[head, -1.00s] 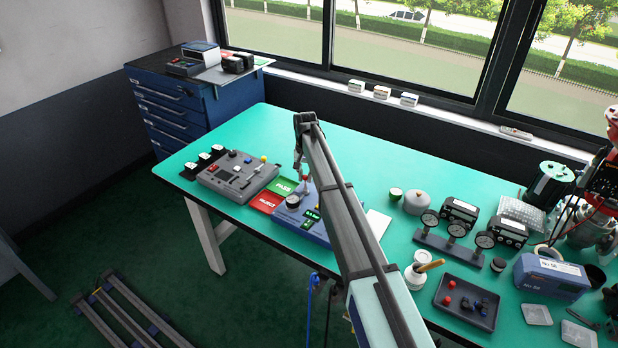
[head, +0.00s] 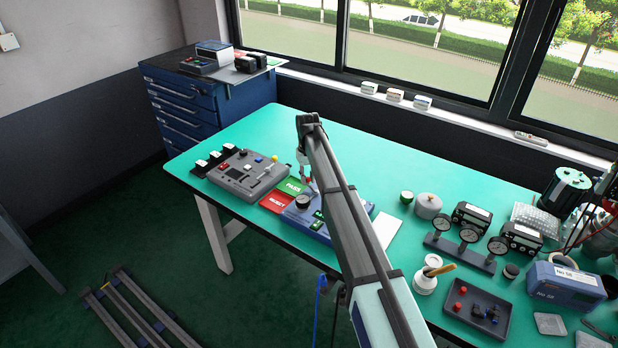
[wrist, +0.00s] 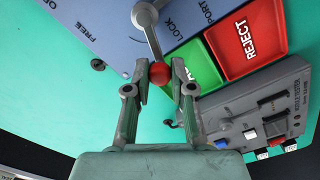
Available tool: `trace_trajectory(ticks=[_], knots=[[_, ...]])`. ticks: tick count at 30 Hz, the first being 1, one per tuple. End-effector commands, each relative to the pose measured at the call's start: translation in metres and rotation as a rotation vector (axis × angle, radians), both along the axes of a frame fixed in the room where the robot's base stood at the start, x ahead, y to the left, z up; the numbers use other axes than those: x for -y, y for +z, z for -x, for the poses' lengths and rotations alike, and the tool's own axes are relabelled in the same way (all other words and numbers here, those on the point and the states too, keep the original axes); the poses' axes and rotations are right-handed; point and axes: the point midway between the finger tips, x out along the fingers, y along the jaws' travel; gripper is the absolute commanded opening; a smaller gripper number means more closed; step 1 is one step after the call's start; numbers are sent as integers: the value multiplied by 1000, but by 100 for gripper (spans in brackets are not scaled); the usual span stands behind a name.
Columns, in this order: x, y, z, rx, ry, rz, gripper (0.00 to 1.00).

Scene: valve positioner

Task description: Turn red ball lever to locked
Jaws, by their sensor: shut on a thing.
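The red ball lever (wrist: 160,73) is in the wrist view, a grey rod with a red ball at its end. My gripper (wrist: 159,82) has one finger on each side of the ball and is shut on it. The lever belongs to a blue panel (wrist: 105,28) marked FREE and LOCK. Its rod runs between these words, nearer to LOCK, and the ball is at the panel's edge. In the head view, the blue unit (head: 301,222) is partly hidden by my arm, and the ball and fingertips are too small to read clearly.
A green PASS tray and red REJECT tray (wrist: 246,38) lie right beside the panel. A grey module tester (wrist: 265,110) stands beyond them. In the head view, gauges (head: 468,234) and a dark parts tray (head: 477,308) are to the right of my arm.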

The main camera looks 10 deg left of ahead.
Motion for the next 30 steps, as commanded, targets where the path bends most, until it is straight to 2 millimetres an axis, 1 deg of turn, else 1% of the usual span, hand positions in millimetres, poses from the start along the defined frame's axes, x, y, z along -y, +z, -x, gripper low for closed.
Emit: trace_trajectory(ticks=[12, 13, 15, 25, 28, 30], knots=[[-1, -1, 1, -4, 10, 0, 0], [-1, -1, 2, -4, 10, 0, 26], [-1, -1, 1, -4, 10, 0, 48], [0, 1, 1, -1, 9, 0, 48], [0, 7, 0, 0, 9, -1, 48], [0, 14, 0, 0, 9, 0, 48]])
